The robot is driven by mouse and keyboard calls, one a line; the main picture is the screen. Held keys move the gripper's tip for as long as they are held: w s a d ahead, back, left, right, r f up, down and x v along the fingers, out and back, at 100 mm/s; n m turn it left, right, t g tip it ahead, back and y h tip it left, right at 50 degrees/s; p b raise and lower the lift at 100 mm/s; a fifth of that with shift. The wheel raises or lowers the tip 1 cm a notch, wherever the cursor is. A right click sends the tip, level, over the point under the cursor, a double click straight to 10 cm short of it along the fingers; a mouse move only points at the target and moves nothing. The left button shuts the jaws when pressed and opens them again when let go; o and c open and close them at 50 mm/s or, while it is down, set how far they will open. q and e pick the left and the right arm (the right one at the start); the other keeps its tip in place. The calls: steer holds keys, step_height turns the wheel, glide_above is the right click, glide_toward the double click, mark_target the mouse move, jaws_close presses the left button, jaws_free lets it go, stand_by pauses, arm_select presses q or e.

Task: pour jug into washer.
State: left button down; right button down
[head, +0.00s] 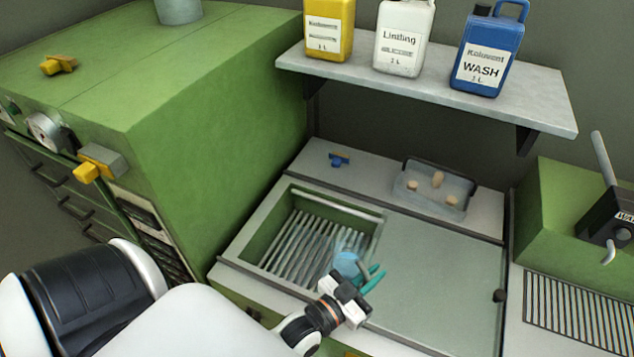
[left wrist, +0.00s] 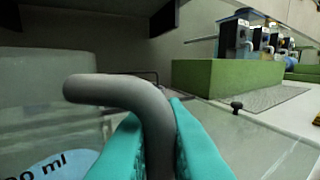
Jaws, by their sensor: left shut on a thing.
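The washer (head: 272,215) is a green-walled opening with metal slats, set in the pale counter. The clear jug (head: 347,262) with a blue label is over the washer's front right part. Its see-through body is hard to make out, and I cannot tell how far it is tilted or what is in it. My left gripper (head: 370,277) has teal fingers and is shut on the jug's grey handle, which shows between the fingers in the left wrist view (left wrist: 115,89). The jug's body (left wrist: 50,110) fills the left there. My right gripper is out of view.
A shelf (head: 440,84) with yellow, white and blue containers hangs above. A tall green cabinet (head: 215,120) stands left. The flat cover (head: 440,270) right of the opening is clear.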

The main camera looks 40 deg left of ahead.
mark_target(355, 236)
arm_select(q)
steer(key=shift+a+r, duration=0.1)
steer(key=shift+r, duration=0.1)
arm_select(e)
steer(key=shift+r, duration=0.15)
